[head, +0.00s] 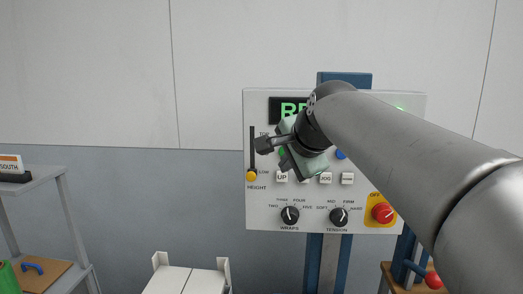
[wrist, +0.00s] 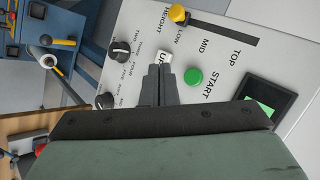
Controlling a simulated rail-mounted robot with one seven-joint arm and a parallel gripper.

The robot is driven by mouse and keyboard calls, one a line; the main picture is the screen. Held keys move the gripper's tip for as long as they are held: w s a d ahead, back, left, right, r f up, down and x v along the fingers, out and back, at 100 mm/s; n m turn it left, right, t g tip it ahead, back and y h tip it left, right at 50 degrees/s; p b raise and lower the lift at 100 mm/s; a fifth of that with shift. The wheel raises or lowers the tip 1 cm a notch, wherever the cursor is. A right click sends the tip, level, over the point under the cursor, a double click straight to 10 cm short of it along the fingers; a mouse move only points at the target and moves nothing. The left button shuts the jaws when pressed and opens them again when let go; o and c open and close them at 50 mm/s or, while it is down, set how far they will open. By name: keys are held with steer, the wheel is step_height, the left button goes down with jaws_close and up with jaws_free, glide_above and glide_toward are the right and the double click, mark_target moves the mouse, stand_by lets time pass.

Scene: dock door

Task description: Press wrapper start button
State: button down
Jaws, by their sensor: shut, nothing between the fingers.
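The green START button (wrist: 194,77) is round and sits on the light panel, clear of my gripper in the wrist view. My gripper (wrist: 158,70) is shut and empty. Its fingertips show over the panel just below the white UP button (wrist: 164,54), to the left of the START button. I cannot tell whether they touch the panel. In the head view my gripper (head: 263,146) is in front of the control panel (head: 262,212), and my arm and gripper cover most of the START button's area.
The UP button (head: 282,177), JOG button (head: 326,178), WRAPS knob (head: 290,215), TENSION knob (head: 338,216), yellow HEIGHT slider (head: 251,176) and red OFF button (head: 383,213) surround the area. A grey shelf (head: 50,180) stands left. Space left of the panel is clear.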

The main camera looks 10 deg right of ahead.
steer(key=shift+w+d+p, duration=0.25)
steer(key=shift+w+p, duration=0.05)
steer(key=shift+w, duration=0.65)
steer(key=shift+w+d+p, duration=0.25)
steer(key=shift+w+p, duration=0.05)
steer(key=shift+w, duration=0.7)
steer(key=shift+w+d+p, duration=0.25)
steer(key=shift+w+p, duration=0.05)
steer(key=shift+w, duration=0.65)
steer(key=shift+w, duration=0.1)
steer(key=shift+w+d, duration=0.1)
steer(key=shift+w, duration=0.2)
steer(key=shift+w+d+p, duration=0.1)
steer(key=shift+w+p, duration=0.35)
steer(key=shift+w, duration=0.05)
steer(key=shift+s, duration=0.1)
stand_by(0.5)
steer(key=shift+s+a+b, duration=0.2)
steer(key=shift+s+b, duration=0.2)
steer(key=shift+s, duration=0.4)
